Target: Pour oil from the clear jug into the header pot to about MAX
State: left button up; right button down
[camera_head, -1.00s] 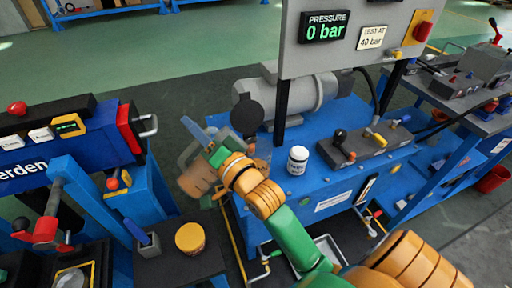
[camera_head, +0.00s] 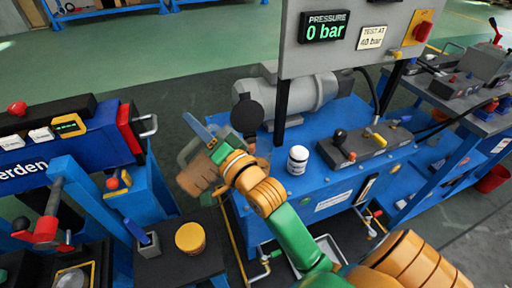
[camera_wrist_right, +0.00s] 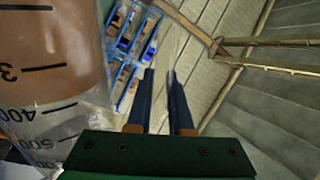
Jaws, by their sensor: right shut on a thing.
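The clear jug (camera_head: 197,177) with brown oil is in my right gripper (camera_head: 200,130), left of the blue bench in the head view. It looks tilted. In the right wrist view the jug (camera_wrist_right: 55,60) fills the left side, showing black scale marks and brown oil; the fingers (camera_wrist_right: 160,80) stand close together beside it. A black round disc (camera_head: 247,116) stands up behind the gripper, in front of the grey motor. A small brownish part under the disc may be the header pot; my gripper partly hides it, and no MAX mark is readable. My left gripper is out of view.
The blue bench (camera_head: 330,190) carries a grey motor (camera_head: 310,95), a white jar (camera_head: 298,159) and a lever block (camera_head: 350,150). A grey panel (camera_head: 350,60) reading 0 bar stands above it. A yellow tin (camera_head: 190,238) is on the dark stand at lower left.

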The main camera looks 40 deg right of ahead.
jog(key=shift+d+r+m+h, duration=0.4)
jog(key=shift+d+r+m, duration=0.4)
jog(key=shift+m, duration=0.2)
dwell(2.0)
jog(key=shift+w+d+r+m+p, duration=0.1)
jog(key=shift+d+r+m+p, duration=0.1)
jog(key=shift+d+m+p, duration=0.3)
jog(key=shift+d+r+m+p, duration=0.2)
jog(key=shift+d, duration=0.5)
dwell(1.2)
